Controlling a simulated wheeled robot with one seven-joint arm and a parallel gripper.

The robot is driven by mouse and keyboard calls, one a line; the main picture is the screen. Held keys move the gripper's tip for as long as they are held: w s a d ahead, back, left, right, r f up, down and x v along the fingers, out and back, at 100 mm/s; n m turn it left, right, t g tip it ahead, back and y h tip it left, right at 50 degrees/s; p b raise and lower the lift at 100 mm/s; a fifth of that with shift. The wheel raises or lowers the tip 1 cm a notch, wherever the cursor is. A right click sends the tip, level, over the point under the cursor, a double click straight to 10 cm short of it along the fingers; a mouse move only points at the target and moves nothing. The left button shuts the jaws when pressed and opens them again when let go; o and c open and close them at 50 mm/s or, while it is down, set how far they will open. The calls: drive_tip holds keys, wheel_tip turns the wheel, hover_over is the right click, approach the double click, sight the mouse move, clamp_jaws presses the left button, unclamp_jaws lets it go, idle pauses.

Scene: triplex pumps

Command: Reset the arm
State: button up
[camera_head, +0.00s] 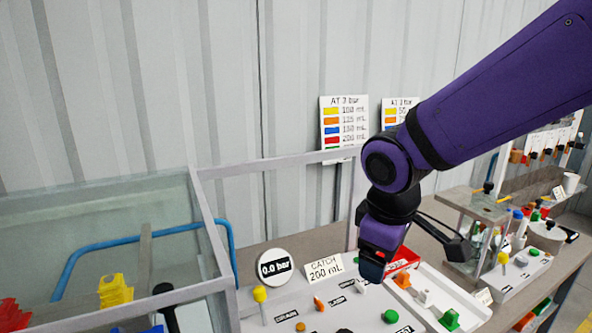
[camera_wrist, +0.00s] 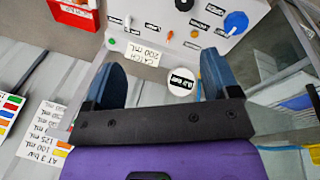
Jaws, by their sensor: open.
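My purple arm (camera_head: 500,85) reaches in from the upper right in the head view. My gripper (camera_head: 372,268) hangs down at its end, above the back of the bench by the white panel; its fingers are hard to make out there. In the wrist view my gripper (camera_wrist: 161,65) shows two blue fingers wide apart with nothing held between them. Beyond them are the white "0.0 bar" gauge (camera_wrist: 181,83) and the "CATCH 200 mL" card (camera_wrist: 145,52), apart from the fingers as far as I can tell.
A clear-walled tank (camera_head: 90,225) with a grey frame stands at left. The gauge (camera_head: 274,267) and catch card (camera_head: 324,268) stand behind the knobbed panel. A red bin (camera_head: 402,258) and white tray (camera_head: 470,306) lie right of the gripper. Signs (camera_head: 343,130) stand behind.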

drive_tip(key=s+d+r+m+t, duration=0.1)
drive_tip(key=s+d+r+m, duration=0.4)
drive_tip(key=d, duration=0.3)
drive_tip(key=s+d+r+m+t, duration=0.2)
drive_tip(key=s+d+r+m, duration=0.3)
drive_tip(key=s+d, duration=0.2)
drive_tip(key=shift+d+y, duration=0.4)
drive_tip(key=shift+d, duration=0.25)
